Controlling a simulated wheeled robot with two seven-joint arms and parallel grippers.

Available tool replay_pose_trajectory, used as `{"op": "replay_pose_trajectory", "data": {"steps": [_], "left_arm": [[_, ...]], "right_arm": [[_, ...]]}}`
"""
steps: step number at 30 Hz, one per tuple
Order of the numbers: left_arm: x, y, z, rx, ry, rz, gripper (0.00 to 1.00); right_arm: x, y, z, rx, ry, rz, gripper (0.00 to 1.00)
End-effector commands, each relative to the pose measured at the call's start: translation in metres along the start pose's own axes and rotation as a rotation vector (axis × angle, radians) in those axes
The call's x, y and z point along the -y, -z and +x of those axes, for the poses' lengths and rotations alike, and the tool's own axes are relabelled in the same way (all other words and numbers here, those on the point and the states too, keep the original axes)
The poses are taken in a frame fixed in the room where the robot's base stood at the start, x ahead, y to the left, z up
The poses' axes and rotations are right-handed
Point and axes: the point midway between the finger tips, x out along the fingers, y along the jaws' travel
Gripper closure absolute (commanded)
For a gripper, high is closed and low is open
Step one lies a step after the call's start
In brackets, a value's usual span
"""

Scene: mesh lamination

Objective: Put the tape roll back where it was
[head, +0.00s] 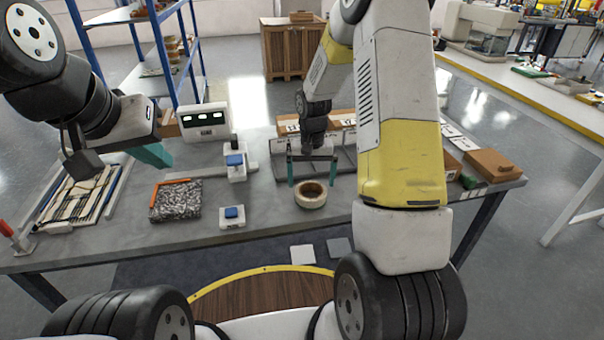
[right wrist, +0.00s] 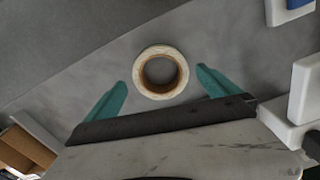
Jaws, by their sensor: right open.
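The tape roll (head: 311,195) is a cream ring with a brown core, lying flat on the grey table. It also shows in the right wrist view (right wrist: 160,54), just beyond and between the fingertips. My right gripper (head: 311,182) points down over the roll with its two teal fingers spread wide to either side. The fingers are apart from the roll, and nothing is between them. My left gripper (head: 152,154) is raised over the left part of the table; a teal finger shows, but its opening is unclear.
A mesh piece (head: 176,200) with an orange strip lies left. A white device with a blue top (head: 236,162) and a blue-button box (head: 232,215) stand between it and the roll. A grey rack (head: 340,160) is behind the roll. A brown box (head: 490,164) is at the right.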

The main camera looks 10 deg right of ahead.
Motion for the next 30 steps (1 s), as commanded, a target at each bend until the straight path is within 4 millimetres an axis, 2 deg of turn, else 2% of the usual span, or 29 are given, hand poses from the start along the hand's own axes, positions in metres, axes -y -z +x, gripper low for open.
{"op": "replay_pose_trajectory", "data": {"steps": [1, 6, 14, 17, 20, 23, 27, 30], "left_arm": [[0.0, 0.0, 0.0, 0.0, 0.0, 0.0, 1.0], [0.0, 0.0, 0.0, 0.0, 0.0, 0.0, 1.0], [0.0, 0.0, 0.0, 0.0, 0.0, 0.0, 1.0], [0.0, 0.0, 0.0, 0.0, 0.0, 0.0, 1.0], [0.0, 0.0, 0.0, 0.0, 0.0, 0.0, 1.0], [0.0, 0.0, 0.0, 0.0, 0.0, 0.0, 1.0], [0.0, 0.0, 0.0, 0.0, 0.0, 0.0, 1.0], [0.0, 0.0, 0.0, 0.0, 0.0, 0.0, 1.0]], "right_arm": [[0.0, 0.001, -0.014, -0.005, 0.001, -0.001, 0.0], [0.0, 0.0, -0.046, -0.003, 0.001, 0.001, 0.0], [0.0, -0.001, -0.074, -0.007, 0.003, -0.002, 0.0], [-0.001, -0.009, -0.098, -0.035, 0.016, -0.009, 0.0], [-0.003, -0.027, -0.135, -0.088, 0.041, -0.027, 0.0], [-0.005, -0.054, -0.177, -0.156, 0.073, -0.052, 0.0], [-0.009, -0.1, -0.225, -0.252, 0.116, -0.09, 0.0], [-0.012, -0.135, -0.25, -0.323, 0.146, -0.12, 0.0]]}}
